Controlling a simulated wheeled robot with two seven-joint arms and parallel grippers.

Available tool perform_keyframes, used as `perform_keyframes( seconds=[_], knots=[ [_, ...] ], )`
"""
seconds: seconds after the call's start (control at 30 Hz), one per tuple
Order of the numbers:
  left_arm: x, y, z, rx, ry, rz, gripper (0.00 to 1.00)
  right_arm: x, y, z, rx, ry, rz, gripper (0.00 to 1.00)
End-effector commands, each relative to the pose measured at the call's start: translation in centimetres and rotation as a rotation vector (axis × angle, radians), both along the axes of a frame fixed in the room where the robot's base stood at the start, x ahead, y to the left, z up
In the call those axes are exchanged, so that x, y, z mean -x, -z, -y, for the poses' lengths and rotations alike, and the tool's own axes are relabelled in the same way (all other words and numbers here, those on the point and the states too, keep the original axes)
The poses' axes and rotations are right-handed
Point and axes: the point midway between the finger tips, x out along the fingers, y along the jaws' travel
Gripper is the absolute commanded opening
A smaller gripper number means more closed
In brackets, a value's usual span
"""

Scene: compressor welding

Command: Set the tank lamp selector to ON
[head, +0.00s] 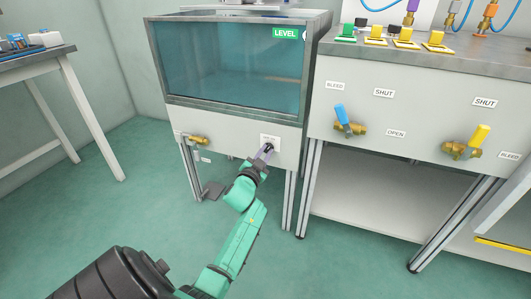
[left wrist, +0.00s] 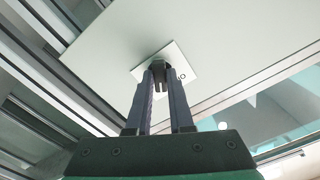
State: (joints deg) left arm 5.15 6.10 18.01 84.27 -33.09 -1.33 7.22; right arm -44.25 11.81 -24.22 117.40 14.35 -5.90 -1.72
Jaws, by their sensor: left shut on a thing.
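The tank lamp selector is a dark knob (left wrist: 161,85) on a small white plate (left wrist: 183,65) on the tank stand's pale front panel. In the head view the plate (head: 270,141) sits below the water tank (head: 235,65), toward the panel's right side. My left gripper (head: 267,150) reaches up to the plate. In the left wrist view its two fingers (left wrist: 161,80) are shut on the knob, one on each side. The fingers hide much of the knob, and the plate's lettering is too small to read. My right gripper is not in view.
A brass valve (head: 198,140) sticks out at the panel's left. To the right a bench (head: 410,75) carries a blue-handled valve (head: 345,122) and a yellow-handled valve (head: 470,146). A table (head: 32,65) stands at the far left. The floor between is open.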

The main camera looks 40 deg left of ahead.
Motion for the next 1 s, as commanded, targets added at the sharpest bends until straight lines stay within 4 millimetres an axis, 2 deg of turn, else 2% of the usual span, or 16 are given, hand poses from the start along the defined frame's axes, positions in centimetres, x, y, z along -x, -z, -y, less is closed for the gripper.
perform_keyframes(
  seconds=[0.27,0.3,0.37,0.4,0.77,0.87,1.0],
  knots=[
    [0.0,0.1,0.1,0.000,0.000,-0.001,0.00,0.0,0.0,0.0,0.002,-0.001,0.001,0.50],
    [0.0,0.1,0.1,0.000,0.000,-0.001,0.24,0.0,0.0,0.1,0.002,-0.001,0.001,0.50],
    [0.0,0.1,0.0,0.000,0.000,-0.001,0.47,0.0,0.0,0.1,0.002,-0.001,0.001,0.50],
    [0.0,0.1,0.1,0.000,0.001,0.000,0.50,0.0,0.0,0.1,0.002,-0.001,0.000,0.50],
    [0.4,0.0,0.2,0.001,0.000,-0.001,0.50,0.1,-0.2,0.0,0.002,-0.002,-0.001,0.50],
    [1.6,-0.1,0.7,0.003,0.002,-0.002,0.50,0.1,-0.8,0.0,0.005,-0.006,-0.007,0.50],
    [5.0,-0.2,1.8,0.005,0.000,-0.005,0.50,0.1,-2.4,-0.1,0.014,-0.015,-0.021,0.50]
  ],
)
